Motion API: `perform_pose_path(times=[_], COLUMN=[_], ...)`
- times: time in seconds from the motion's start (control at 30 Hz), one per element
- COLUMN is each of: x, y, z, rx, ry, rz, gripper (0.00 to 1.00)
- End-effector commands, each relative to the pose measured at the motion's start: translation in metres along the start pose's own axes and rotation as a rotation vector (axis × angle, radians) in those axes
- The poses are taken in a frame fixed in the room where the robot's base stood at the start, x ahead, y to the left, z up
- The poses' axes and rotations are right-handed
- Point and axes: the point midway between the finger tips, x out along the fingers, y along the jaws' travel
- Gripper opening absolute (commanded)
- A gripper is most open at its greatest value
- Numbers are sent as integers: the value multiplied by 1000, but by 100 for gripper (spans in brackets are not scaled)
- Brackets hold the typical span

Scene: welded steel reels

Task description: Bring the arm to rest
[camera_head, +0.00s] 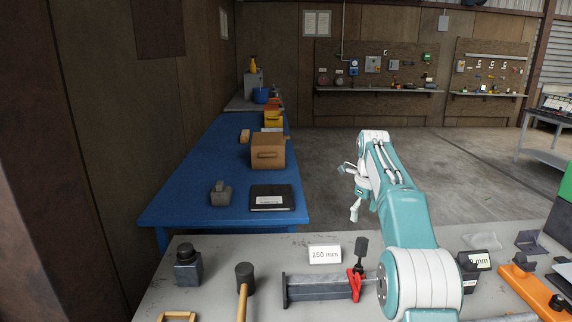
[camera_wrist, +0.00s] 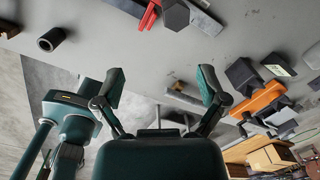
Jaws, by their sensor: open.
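My arm (camera_head: 404,205) rises over the grey worktable (camera_head: 225,277) and bends at its elbow. My gripper (camera_head: 350,190) hangs past the table's far edge, in the air, with its fingers pointing left in the head view. In the wrist view my gripper (camera_wrist: 161,85) has its two fingers wide apart, with nothing between them. It touches nothing that I can see.
On the worktable are a mallet (camera_head: 244,280), a dark block (camera_head: 187,265), a steel bar with a red clamp (camera_head: 355,285), a "250 mm" sign (camera_head: 325,254) and an orange tool (camera_head: 535,287). Open floor lies beyond.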

Motion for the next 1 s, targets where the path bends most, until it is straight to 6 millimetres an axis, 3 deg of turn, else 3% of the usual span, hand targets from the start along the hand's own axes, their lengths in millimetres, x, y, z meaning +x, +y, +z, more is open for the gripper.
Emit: perform_pose_path(times=[0.03, 0.2, 0.5, 0.73, 1.0], x=[-16, -51, -93, -105, -94], y=[8, 35, 93, 142, 200], z=[-6, -26, -77, -128, -193], rx=[-80, -370, -881, -1271, -1722], ry=[-12, -42, -72, -69, -32], rz=[-10, -48, -136, -218, -328], gripper=[91, 91, 91, 91, 91])
